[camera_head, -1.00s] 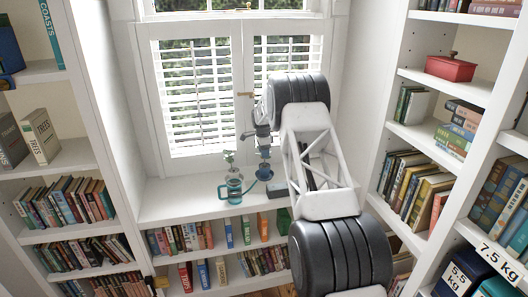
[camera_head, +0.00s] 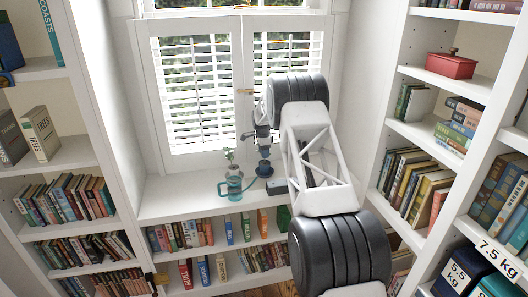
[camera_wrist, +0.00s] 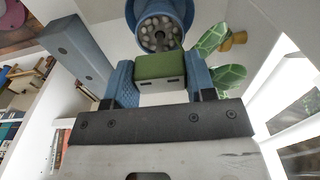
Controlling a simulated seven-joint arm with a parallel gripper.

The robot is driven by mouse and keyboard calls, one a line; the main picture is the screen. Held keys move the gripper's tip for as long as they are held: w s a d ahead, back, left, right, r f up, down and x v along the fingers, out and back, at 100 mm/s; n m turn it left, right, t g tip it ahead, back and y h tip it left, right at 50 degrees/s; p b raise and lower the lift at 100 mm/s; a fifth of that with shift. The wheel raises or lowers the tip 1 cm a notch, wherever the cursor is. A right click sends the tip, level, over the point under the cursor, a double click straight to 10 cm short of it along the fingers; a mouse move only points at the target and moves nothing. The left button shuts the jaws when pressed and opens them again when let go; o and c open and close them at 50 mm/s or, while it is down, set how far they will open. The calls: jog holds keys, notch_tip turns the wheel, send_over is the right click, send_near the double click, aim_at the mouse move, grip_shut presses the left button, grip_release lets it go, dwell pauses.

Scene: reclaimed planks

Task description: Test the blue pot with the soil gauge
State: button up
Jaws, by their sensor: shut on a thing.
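My gripper (camera_wrist: 160,80) has blue fingers and is shut on a small block with a green face, apparently the soil gauge (camera_wrist: 160,68). A blue pot (camera_wrist: 185,10) with pale pebbles inside is just beyond the gauge in the wrist view. I cannot tell whether the gauge touches the pebbles; its far end is hidden. In the head view, my gripper (camera_head: 263,142) is over the window sill, right above the blue pot (camera_head: 264,169). The gauge is too small to make out there.
A teal mug-like can (camera_head: 232,187) stands left of the pot, with a leafy plant (camera_head: 229,155) behind it. A dark flat item (camera_head: 277,187) lies to the right. The left part of the sill (camera_head: 180,195) is clear. Shutters (camera_head: 195,95) stand behind.

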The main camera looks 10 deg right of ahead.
jog(key=shift+f, duration=0.4)
jog(key=o, duration=1.1)
jog(key=shift+c, duration=0.2)
jog(key=shift+r, duration=0.1)
jog(key=shift+a+r, duration=0.15)
jog(key=shift+r, duration=3.65)
jog(key=shift+r, duration=0.2)
notch_tip(320, 180, up, 9)
jog(key=shift+f, duration=0.2)
